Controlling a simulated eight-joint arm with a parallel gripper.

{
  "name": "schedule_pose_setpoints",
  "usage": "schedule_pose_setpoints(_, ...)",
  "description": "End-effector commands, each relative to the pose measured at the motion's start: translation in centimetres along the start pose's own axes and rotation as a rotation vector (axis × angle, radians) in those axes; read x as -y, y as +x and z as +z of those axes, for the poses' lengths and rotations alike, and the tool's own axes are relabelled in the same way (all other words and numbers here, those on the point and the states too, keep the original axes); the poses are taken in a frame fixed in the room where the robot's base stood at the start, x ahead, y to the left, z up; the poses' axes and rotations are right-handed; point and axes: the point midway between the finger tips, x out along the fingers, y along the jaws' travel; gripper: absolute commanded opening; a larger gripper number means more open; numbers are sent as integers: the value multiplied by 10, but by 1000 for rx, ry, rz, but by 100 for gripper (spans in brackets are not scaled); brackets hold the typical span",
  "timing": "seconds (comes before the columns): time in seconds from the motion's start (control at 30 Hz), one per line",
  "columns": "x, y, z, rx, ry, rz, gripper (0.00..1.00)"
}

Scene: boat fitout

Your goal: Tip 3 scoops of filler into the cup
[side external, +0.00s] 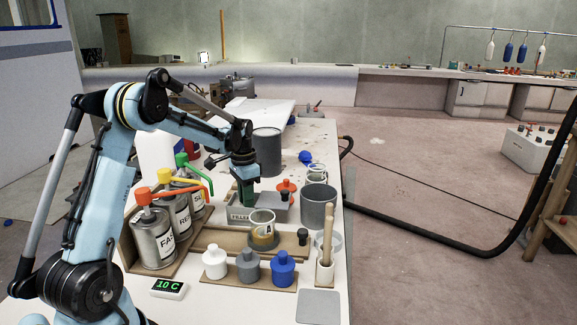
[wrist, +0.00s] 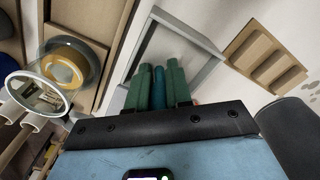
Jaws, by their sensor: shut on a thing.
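My gripper (side external: 245,200) is at the grey box (side external: 238,215) on the bench, with its fingertips at or just inside the box opening. In the wrist view its green fingers (wrist: 159,72) are shut on a teal handle (wrist: 158,88), apparently the scoop's. The scoop's bowl and any filler in it are hidden. The grey box rim (wrist: 199,76) surrounds a pale inside in the wrist view. A clear cup with a tan band or contents (side external: 263,233) stands just in front of the box; what seems the same cup (wrist: 65,68) is at the wrist view's left.
Cans with coloured pump tops (side external: 155,240) stand left. White, grey and blue bottles (side external: 248,268) stand in front. A grey pot (side external: 317,207) and a holder with sticks (side external: 325,270) are right. A large dark grey tin (side external: 267,150) stands behind. A display (side external: 168,287) reads 10 C.

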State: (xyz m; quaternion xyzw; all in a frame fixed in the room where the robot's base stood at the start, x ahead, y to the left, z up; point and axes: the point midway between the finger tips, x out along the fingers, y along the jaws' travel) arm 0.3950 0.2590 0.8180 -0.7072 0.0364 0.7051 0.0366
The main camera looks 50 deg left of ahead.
Motion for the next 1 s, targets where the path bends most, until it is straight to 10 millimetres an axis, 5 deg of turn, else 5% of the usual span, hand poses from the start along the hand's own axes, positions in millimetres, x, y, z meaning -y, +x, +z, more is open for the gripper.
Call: schedule_pose_setpoints(1.0,0,-72,0,0,0,0,0)
